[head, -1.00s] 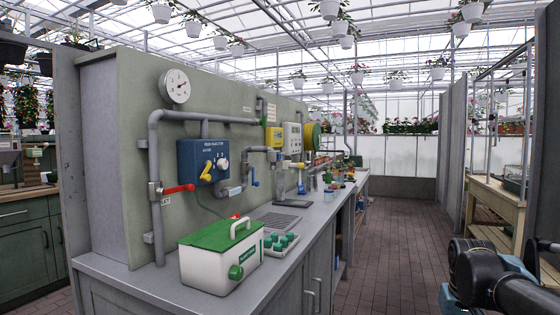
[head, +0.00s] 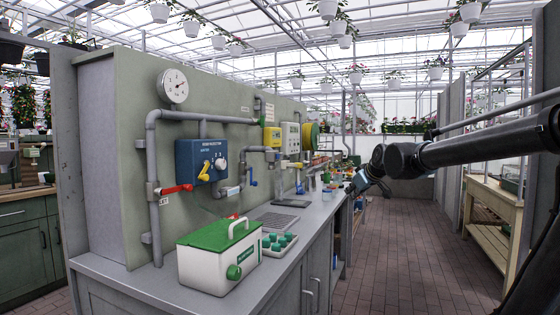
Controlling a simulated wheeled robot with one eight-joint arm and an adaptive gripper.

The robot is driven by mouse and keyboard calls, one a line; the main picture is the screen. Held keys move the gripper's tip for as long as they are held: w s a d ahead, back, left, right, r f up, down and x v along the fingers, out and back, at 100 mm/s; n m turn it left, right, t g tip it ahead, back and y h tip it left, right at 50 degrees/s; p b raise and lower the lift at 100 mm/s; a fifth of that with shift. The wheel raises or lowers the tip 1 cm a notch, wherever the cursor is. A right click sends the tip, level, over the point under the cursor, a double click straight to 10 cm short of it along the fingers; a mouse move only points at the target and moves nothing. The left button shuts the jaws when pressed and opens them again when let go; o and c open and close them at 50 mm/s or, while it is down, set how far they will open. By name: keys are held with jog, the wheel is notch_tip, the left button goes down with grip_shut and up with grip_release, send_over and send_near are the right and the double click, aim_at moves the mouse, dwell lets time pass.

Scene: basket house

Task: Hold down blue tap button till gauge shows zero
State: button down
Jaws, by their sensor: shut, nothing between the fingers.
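A round white gauge (head: 173,86) is fixed high on the grey-green panel; its needle reading is too small to make out. A small blue part (head: 299,188) shows at the tap stand on the counter, and a blue handle (head: 253,183) hangs on the pipework left of it. I cannot tell which of these, if either, is the tap button. My gripper (head: 352,189) is small and partly hidden in the head view, shut and empty, at the end of my arm by the counter's far right edge. It appears apart from both blue parts.
A blue box (head: 203,162) with a yellow lever is on the panel, with a red handle (head: 178,189) below left. A white box with green lid (head: 218,262) and a tray of green caps (head: 280,243) stand on the counter (head: 150,287). The brick aisle (head: 400,255) is open.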

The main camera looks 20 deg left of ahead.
aim_at(278, 156)
jog(key=w+a+r+n+t+y, duration=0.1)
jog(key=w+a+r, duration=0.3)
jog(key=a, duration=0.5)
jog(key=w+a+r+n+t+y, duration=0.1)
jog(key=w+a+r+n+y, duration=0.1)
jog(key=w+a+r, duration=0.2)
jog(key=a+r, duration=0.3)
jog(key=a, duration=0.3)
jog(key=shift+w+n+y, duration=0.2)
jog(key=shift+n+y, duration=0.1)
jog(key=shift+n, duration=0.1)
jog(key=shift+a, duration=0.1)
jog(key=a, duration=0.8)
jog(key=shift+w+a, duration=0.3)
jog(key=shift+w, duration=0.05)
jog(key=shift+a, duration=0.2)
jog(key=shift+a, duration=0.3)
jog(key=shift+a, duration=0.4)
dwell(3.5)
